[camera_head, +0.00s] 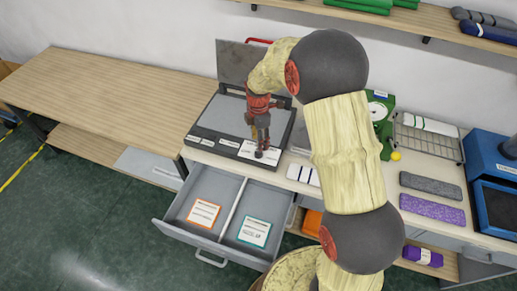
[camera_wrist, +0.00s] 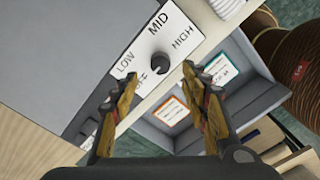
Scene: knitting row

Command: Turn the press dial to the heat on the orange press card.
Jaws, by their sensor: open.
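The press (camera_head: 225,116) stands on the counter with its lid (camera_head: 236,62) raised. Its dial (camera_wrist: 160,62) is a dark round knob on a white plate (camera_wrist: 178,25) marked LOW, MID and HIGH, with another label partly hidden by the knob. I cannot tell clearly which mark the dial points at. My gripper (camera_head: 260,143) is open, pointing down over the dial; in the wrist view its fingers (camera_wrist: 158,74) are on either side of the knob, contact unclear. The orange-bordered card (camera_head: 203,213) lies in the open drawer's left compartment and also shows in the wrist view (camera_wrist: 172,111); its writing is too small to read.
A teal-bordered card (camera_head: 254,232) lies in the right compartment of the open drawer (camera_head: 170,227), which juts out below the press. A green machine (camera_head: 381,110), a wire rack (camera_head: 428,142) and knitted pieces (camera_head: 432,209) are to the right. The wooden bench (camera_head: 110,85) at left is bare.

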